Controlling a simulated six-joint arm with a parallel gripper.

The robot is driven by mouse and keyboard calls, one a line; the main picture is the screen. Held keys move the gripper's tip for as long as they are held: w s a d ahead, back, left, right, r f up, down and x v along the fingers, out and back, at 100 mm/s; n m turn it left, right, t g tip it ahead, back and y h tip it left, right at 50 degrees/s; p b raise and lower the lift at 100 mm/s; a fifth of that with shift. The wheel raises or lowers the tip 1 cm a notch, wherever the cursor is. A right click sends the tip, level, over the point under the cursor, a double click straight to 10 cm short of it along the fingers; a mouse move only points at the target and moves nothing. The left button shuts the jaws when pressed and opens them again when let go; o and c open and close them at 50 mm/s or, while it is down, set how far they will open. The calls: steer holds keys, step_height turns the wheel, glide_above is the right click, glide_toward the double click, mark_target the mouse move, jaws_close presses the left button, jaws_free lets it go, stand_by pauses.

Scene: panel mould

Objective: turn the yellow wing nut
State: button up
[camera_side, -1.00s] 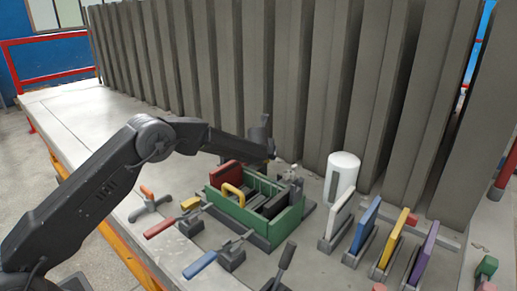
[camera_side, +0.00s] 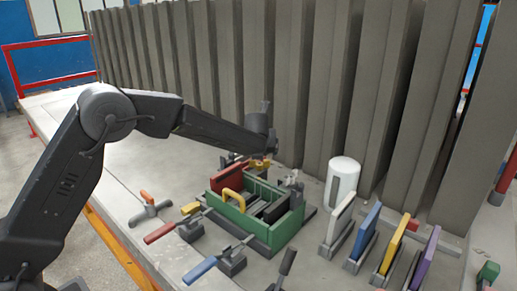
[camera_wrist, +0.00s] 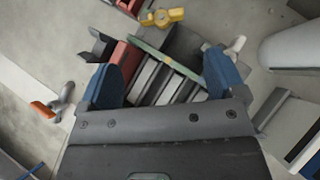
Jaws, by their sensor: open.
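The yellow wing nut (camera_wrist: 162,17) lies near the top edge of the wrist view, beyond the green box. In the side view a small yellow piece, seemingly the same wing nut (camera_side: 261,164), shows behind the box and just below my gripper (camera_side: 270,148). In the wrist view my gripper (camera_wrist: 163,78) is open, with its two blue fingers spread wide above the box and nothing held between them. The wing nut is ahead of the fingertips and apart from them.
Red- and blue-handled clamps lie in front. Tall grey slabs (camera_side: 240,70) wall off the back.

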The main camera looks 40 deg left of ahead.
steer(key=shift+o, duration=0.7)
steer(key=shift+w, duration=0.15)
steer(key=shift+o, duration=0.2)
steer(key=w+d+r+m+t+h, duration=0.3)
steer(key=w+d+r+m+t, duration=0.2)
steer(key=w+r+m, duration=0.3)
steer(key=shift+w+r+m+t+h, duration=0.25)
steer(key=shift+w+m+t, duration=0.2)
steer(key=shift+m, duration=0.25)
step_height(320, 180, up, 2)
steer(key=w+d+m+h, duration=0.2)
steer(key=m, duration=0.2)
steer(key=m+g+y, duration=0.3)
steer(key=m+g, duration=0.7)
steer(key=m, duration=1.3)
glide_toward(260, 164)
steer(key=shift+t, duration=0.25)
steer(key=x, duration=0.6)
steer(key=a+x, duration=0.1)
steer(key=x, duration=0.2)
steer(key=shift+w+r, duration=0.15)
steer(key=shift+c, duration=0.5)
